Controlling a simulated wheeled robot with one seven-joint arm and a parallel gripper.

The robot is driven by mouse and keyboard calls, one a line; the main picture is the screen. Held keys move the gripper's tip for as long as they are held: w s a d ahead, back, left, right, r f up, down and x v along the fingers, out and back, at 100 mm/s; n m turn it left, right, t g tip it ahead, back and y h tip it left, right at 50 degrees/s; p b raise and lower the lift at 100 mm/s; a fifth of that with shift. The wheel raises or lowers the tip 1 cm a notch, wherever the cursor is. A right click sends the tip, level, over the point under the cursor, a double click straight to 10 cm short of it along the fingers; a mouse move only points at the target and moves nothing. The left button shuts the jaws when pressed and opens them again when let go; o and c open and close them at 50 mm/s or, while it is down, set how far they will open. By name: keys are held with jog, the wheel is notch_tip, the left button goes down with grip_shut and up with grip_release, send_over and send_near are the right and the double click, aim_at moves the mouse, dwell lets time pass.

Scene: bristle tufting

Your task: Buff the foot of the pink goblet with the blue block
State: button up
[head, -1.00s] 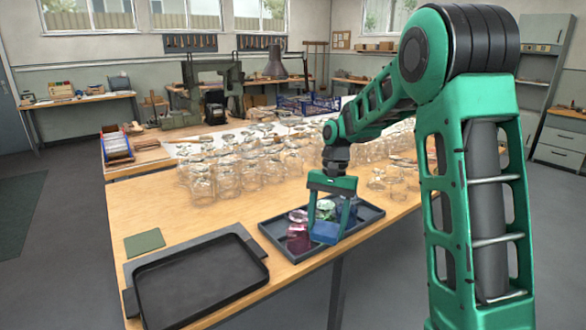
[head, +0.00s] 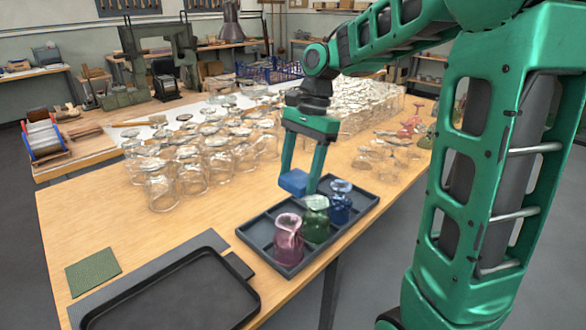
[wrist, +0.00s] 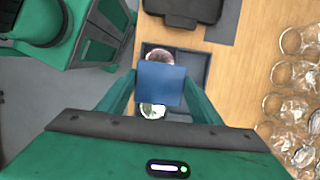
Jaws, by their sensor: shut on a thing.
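The block looks apart from the pink goblet.
Many clear glasses (head: 190,168) crowd the table left of and behind my gripper. A black tray (head: 180,298) on a grey mat lies at the near left, beside a green pad (head: 93,270). Pinkish and green glassware (head: 412,124) stands at the right. Bare wood lies left of the dark tray.

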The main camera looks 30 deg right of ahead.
jog(key=shift+d+x, duration=0.15)
jog(key=shift+x, duration=0.55)
jog(key=shift+d+x, duration=0.1)
jog(key=shift+x, duration=0.55)
notch_tip(320, 180, down, 5)
jog(key=shift+d+f, duration=0.1)
jog(key=shift+d, duration=0.05)
jog(key=shift+a, duration=0.25)
jog(key=shift+c, duration=0.4)
jog(key=shift+s+a+f, duration=0.1)
jog(key=shift+s+a, duration=0.2)
jog(key=shift+a, duration=0.5)
jog(key=shift+s+a, duration=0.1)
jog(key=shift+a, duration=0.25)
jog(key=shift+s+a, duration=0.25)
jog(key=shift+a, duration=0.55)
jog(key=shift+s+a, duration=0.25)
jog(key=shift+a, duration=0.5)
jog(key=shift+s+a, duration=0.1)
jog(key=shift+a, duration=0.2)
jog(key=shift+w+d, duration=0.35)
jog(key=shift+d, duration=0.75)
jog(key=shift+w+d, duration=0.4)
jog(key=shift+d, duration=0.7)
jog(key=shift+w+d, duration=0.35)
jog(key=shift+d, duration=0.75)
jog(key=shift+a+r, duration=0.1)
jog(key=shift+r, duration=4)
